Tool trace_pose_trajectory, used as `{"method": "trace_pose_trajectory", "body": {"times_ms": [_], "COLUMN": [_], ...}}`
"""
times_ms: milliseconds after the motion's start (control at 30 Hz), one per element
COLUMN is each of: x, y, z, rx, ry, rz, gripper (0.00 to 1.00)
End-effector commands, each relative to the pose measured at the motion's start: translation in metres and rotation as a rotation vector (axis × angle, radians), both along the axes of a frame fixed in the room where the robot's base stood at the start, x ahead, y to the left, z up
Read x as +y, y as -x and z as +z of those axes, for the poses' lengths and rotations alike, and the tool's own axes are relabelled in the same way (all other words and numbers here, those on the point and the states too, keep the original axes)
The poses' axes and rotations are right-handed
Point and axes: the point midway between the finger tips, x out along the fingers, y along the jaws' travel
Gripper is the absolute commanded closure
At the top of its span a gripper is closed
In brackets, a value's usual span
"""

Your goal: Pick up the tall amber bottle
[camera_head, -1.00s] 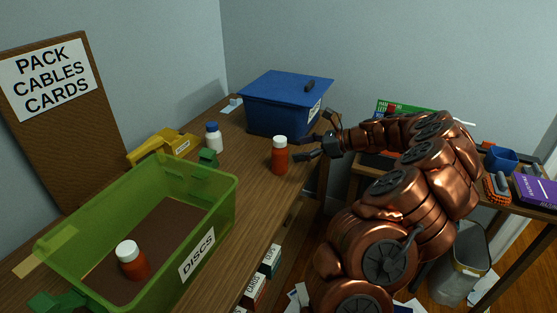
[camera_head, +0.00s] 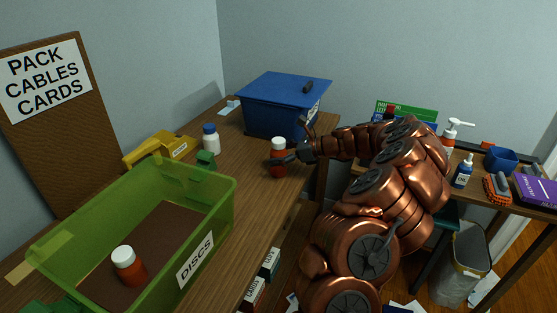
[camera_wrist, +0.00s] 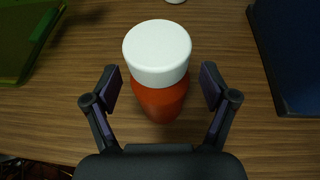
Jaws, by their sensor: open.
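The tall amber bottle (camera_head: 279,160) with a white cap stands upright on the wooden desk, in front of the blue bin. In the wrist view the bottle (camera_wrist: 159,70) is centred between the open fingers of my gripper (camera_wrist: 158,92). Gaps show on both sides of the bottle there. In the head view my gripper (camera_head: 287,146) comes in from the right and one finger crosses in front of the bottle. Another amber bottle (camera_head: 133,268) with a white cap stands in the green bin.
The green bin (camera_head: 228,215) labelled DISCS fills the desk's front left. The blue lidded bin (camera_head: 262,118) stands behind the bottle. A side table at right holds several items.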

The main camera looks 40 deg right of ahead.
Motion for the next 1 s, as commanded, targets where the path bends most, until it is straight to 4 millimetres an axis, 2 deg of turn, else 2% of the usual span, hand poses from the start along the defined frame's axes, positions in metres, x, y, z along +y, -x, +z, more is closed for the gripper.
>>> {"method": "trace_pose_trajectory", "body": {"times_ms": [133, 767, 1000], "x": [0.0002, -0.0001, -0.0001], "y": [-0.0002, -0.0001, -0.0001], "z": [0.0006, 0.0009, 0.0014], "rx": [-0.001, -0.001, -0.001], "ry": [0.001, 0.001, 0.001], "rz": [0.000, 0.000, 0.000], "gripper": [0.18, 0.83, 0.86]}}
